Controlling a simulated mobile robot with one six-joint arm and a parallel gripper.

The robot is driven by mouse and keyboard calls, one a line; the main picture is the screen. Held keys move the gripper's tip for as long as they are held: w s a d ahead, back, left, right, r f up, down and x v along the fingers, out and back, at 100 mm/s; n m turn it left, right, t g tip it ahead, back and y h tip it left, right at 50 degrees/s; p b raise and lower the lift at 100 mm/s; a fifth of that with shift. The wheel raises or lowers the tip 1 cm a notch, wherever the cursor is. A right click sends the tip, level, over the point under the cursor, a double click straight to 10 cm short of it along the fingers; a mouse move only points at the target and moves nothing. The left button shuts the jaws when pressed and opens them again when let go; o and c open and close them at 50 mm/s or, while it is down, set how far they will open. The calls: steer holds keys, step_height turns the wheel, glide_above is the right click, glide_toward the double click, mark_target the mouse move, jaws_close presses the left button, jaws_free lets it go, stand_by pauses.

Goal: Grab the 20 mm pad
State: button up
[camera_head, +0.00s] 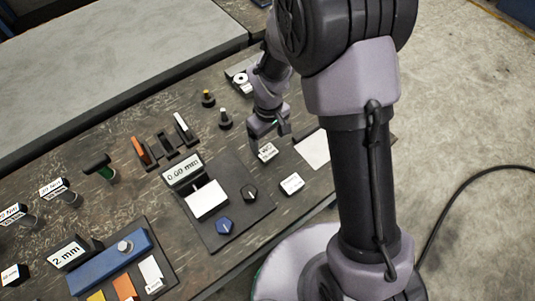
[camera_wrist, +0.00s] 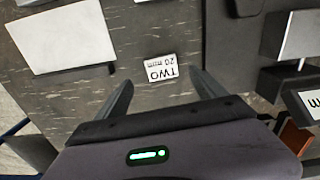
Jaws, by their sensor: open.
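The 20 mm pad is a small white block whose label reads "TWO 20 mm" upside down in the wrist view (camera_wrist: 161,68). In the head view, a small white labelled block (camera_head: 267,152) sits on the dark table just below my gripper (camera_head: 268,135); its print is too small to read there. In the wrist view, the fingers of my gripper (camera_wrist: 161,83) are open and apart, with the pad between and just beyond the fingertips. Nothing is held. I cannot tell the exact height of the fingertips above the pad.
A white sheet (camera_head: 313,149) lies right of the pad. Another white labelled block (camera_head: 291,183) lies nearer the front edge. A dark panel with a "0.00 mm" display (camera_head: 183,170) and knobs stands to the left. Small upright posts (camera_head: 225,120) stand behind left.

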mark_target(267, 152)
steer(key=f+b, duration=0.2)
steer(key=f, duration=0.4)
steer(key=shift+a+f+b, duration=0.2)
steer(key=shift+b, duration=0.1)
steer(key=shift+s+r, duration=0.1)
steer(key=shift+r, duration=0.05)
steer(key=shift+c, duration=1.1)
jaws_close()
